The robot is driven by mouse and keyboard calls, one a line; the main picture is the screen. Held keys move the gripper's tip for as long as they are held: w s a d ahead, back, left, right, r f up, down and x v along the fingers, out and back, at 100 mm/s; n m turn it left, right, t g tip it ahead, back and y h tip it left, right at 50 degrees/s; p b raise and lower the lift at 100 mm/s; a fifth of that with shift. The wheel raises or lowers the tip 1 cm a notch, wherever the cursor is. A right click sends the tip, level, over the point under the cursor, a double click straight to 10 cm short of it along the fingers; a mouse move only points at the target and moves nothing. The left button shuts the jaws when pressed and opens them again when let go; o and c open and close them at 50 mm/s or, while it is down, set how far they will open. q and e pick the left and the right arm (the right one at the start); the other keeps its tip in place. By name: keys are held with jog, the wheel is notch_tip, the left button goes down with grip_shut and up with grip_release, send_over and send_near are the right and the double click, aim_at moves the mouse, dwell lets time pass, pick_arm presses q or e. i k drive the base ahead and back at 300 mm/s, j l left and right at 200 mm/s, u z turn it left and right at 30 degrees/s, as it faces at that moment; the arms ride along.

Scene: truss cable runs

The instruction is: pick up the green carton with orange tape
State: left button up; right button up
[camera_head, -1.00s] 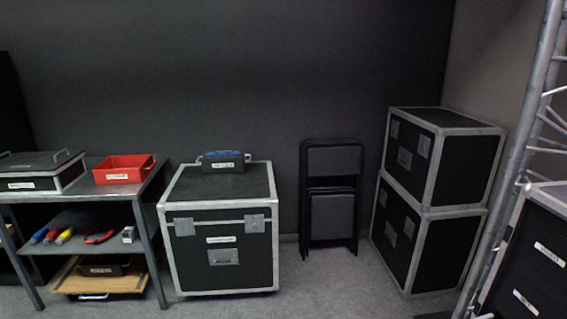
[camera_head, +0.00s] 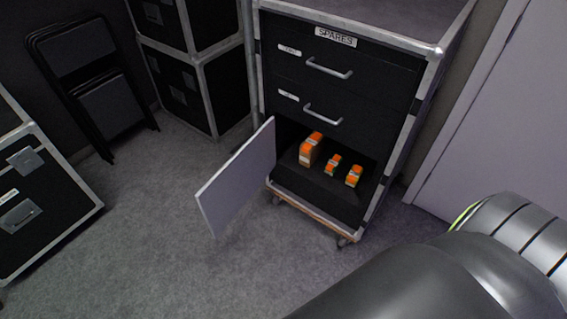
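I do not see a green carton with orange tape now. Three small orange things with pale bands, box-like, stand in the open bottom compartment of the black case labelled SPARES (camera_head: 350,160). The largest orange box (camera_head: 311,149) is on the left. A small orange box (camera_head: 332,164) is in the middle, and another small orange box (camera_head: 354,175) is on the right. They are too small to make out fully. Neither gripper is in view. Part of my own arm fills the lower right.
The compartment's pale door (camera_head: 238,180) stands open to the left over the floor. Two shut drawers with handles are above. Stacked black cases (camera_head: 190,80), a folded chair (camera_head: 95,80) and another case (camera_head: 40,205) are at left. The grey floor (camera_head: 160,240) is clear.

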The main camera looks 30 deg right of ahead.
aim_at(335, 162)
jog(key=i+j+z, duration=0.1)
jog(key=z, duration=0.35)
jog(key=i+j+z, duration=0.1)
jog(key=z, duration=0.4)
jog(key=i+j+z, duration=0.1)
jog(key=z, duration=0.35)
jog(key=j+z, duration=0.3)
jog(key=z, duration=0.15)
jog(key=j+z, duration=0.25)
jog(key=j, duration=0.35)
jog(key=j+z, duration=0.2)
jog(key=j, duration=0.45)
jog(key=j+z, duration=0.25)
jog(key=j, duration=0.35)
jog(key=k+j+z, duration=0.2)
jog(key=j, duration=0.7)
jog(key=k+j, duration=0.15)
jog(key=j, duration=0.2)
